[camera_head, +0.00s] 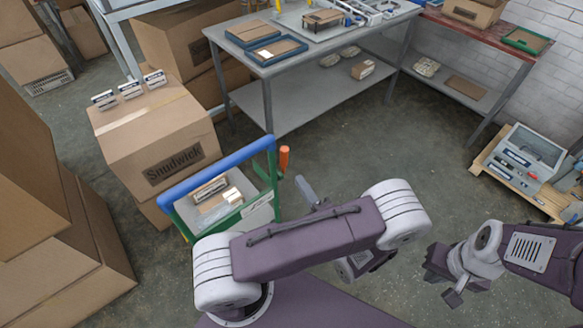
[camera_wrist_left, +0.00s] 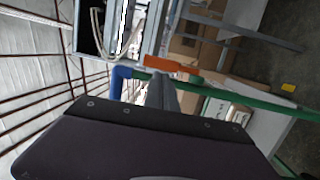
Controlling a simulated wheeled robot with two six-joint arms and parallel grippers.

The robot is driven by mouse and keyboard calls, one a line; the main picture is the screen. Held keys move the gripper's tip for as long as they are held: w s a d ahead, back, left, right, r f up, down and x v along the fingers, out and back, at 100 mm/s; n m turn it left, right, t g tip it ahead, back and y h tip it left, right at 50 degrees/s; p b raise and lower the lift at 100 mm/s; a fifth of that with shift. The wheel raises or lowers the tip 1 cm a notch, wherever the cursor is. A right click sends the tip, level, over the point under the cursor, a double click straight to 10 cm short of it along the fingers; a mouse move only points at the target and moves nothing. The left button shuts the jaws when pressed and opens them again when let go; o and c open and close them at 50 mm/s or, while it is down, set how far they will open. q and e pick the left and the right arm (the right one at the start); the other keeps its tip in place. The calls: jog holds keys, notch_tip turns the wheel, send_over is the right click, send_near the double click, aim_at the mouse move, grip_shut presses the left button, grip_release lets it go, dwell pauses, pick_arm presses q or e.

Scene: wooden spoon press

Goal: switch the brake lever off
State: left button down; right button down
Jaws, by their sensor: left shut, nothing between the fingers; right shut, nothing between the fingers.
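The brake lever (camera_head: 284,159) has an orange grip and stands upright at the right side of a green cart (camera_head: 273,190) with a blue handlebar (camera_head: 220,168). In the left wrist view the lever (camera_wrist_left: 168,63) lies just beyond the fingertips, with its green base to the right. My left gripper (camera_head: 306,189) is shut and empty, a little below and right of the lever in the head view. Its fingers (camera_wrist_left: 163,93) point toward the lever; whether they touch it I cannot tell. My right gripper (camera_head: 452,294) is shut and empty at the lower right, away from the cart.
The cart holds small boxes (camera_head: 212,190). A large cardboard box (camera_head: 150,135) with several labelled packs on it stands behind the cart. A grey workbench (camera_head: 300,62) stands at the back, and a pallet (camera_head: 510,180) with a machine at the right. The middle floor is clear.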

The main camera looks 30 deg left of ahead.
aim_at(286, 159)
pick_arm(q)
jog(key=x, duration=0.6)
jog(key=shift+w+a, duration=0.2)
jog(key=shift+a, duration=0.05)
jog(key=p, duration=0.1)
jog(key=a+r+p, duration=0.1)
jog(key=p, duration=0.1)
jog(key=shift+w+a+r+g+h, duration=0.1)
jog(key=shift+w+r+g+h, duration=0.1)
jog(key=shift+w+g+h, duration=0.15)
jog(key=shift+a+f+p, duration=0.1)
jog(key=shift+a+p, duration=0.05)
jog(key=shift+p, duration=0.15)
jog(key=shift+a+f+h, duration=0.1)
jog(key=shift+f+h, duration=0.1)
jog(key=shift+h, duration=0.05)
jog(key=shift+f, duration=0.1)
